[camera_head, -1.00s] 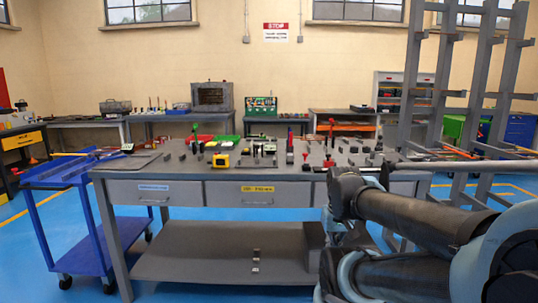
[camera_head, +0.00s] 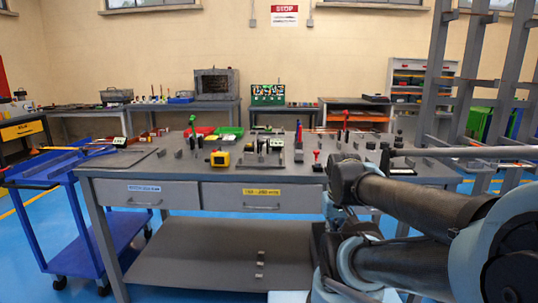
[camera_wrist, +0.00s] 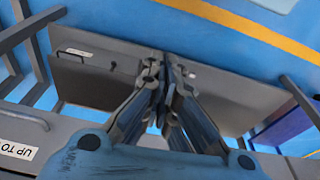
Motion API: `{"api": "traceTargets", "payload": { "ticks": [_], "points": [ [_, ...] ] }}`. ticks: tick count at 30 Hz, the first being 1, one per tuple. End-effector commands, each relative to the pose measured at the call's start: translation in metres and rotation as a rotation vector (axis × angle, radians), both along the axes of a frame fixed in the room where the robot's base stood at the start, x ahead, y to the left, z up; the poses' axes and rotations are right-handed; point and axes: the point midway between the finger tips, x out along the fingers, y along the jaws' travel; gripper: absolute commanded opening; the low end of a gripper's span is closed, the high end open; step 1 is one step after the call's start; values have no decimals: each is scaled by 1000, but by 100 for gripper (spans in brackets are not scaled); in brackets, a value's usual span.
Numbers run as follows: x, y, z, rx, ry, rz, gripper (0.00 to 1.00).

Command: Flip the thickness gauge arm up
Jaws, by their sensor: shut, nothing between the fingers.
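The grey workbench (camera_head: 240,177) stands ahead in the head view with small bench tools on its top. In the head view my folded arm fills the lower right, and the fingers cannot be made out there.
A blue cart (camera_head: 75,210) stands at the bench's left end. A grey rack (camera_head: 437,70) rises at the right, with long bars sticking out toward my arm. More benches line the back wall. Blue floor is open between cart and wall.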

Motion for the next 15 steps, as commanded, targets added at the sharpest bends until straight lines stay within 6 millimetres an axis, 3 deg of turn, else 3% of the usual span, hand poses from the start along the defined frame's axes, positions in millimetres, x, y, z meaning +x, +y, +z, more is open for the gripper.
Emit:
{"api": "traceTargets", "payload": {
  "ticks": [5, 11, 15],
  "points": [
    [-4, 4, 11, 24, -7, -30, 0],
    [24, 23, 40, 143, 30, -185, 0],
    [53, 41, 65, 255, 76, -331, 0]
  ]
}}
